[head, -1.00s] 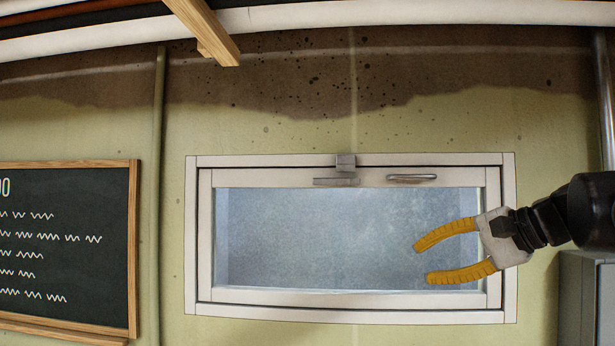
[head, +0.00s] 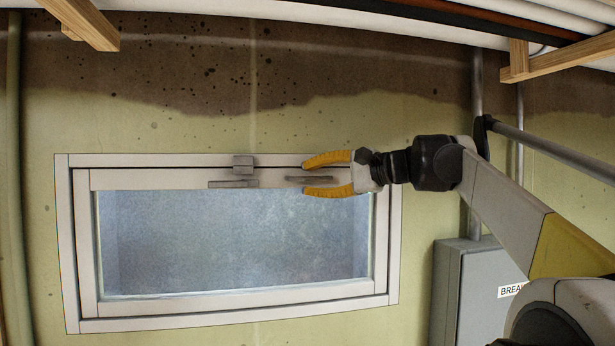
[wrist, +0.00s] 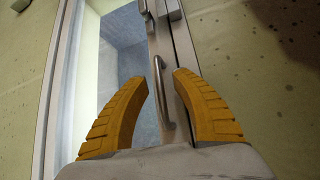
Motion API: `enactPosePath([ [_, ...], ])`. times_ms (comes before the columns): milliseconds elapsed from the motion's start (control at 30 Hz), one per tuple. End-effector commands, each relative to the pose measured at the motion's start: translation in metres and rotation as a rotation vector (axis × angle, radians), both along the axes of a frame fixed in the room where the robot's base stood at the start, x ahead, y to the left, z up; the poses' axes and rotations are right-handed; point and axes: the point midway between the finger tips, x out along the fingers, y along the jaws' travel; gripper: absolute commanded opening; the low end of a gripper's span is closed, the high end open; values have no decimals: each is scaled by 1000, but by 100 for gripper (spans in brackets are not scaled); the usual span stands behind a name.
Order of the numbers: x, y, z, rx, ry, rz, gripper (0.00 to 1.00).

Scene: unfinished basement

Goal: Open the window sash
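The window sash (head: 160,180) is a white frame around a frosted pane, and it looks closed in its outer frame. A metal handle (head: 308,178) sits on its top rail, and a grey latch (head: 243,168) is left of the handle. My gripper (head: 303,176) is at the right part of the top rail, its yellow fingers above and below the handle's line. In the wrist view the handle (wrist: 163,92) lies between the open fingers (wrist: 166,72), nearer the left one. I cannot tell whether either finger touches it. The latch (wrist: 172,8) is at the top edge there.
A grey breaker box (head: 475,285) is on the wall right of the window. Pipes (head: 480,30) and wood joists (head: 90,15) run overhead. A metal rail (head: 550,145) is at the right.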

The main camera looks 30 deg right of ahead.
Motion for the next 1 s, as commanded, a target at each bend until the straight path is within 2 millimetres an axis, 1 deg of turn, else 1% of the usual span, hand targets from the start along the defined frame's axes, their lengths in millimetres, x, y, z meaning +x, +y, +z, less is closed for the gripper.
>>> enactPosePath([
  [100, 5, 3, -1, 0, 0, 0, 31],
  [367, 6, 4, -1, 0, 0, 0, 31],
  [467, 6, 4, -1, 0, 0, 0, 3],
  [500, 6, 4, -1, 0, 0, 0, 0],
  [833, 4, 4, -2, -3, -6, -1, 0],
  [933, -8, 7, -7, -12, -40, -1, 0],
  [1000, -22, 11, -13, -25, -85, -1, 0],
])
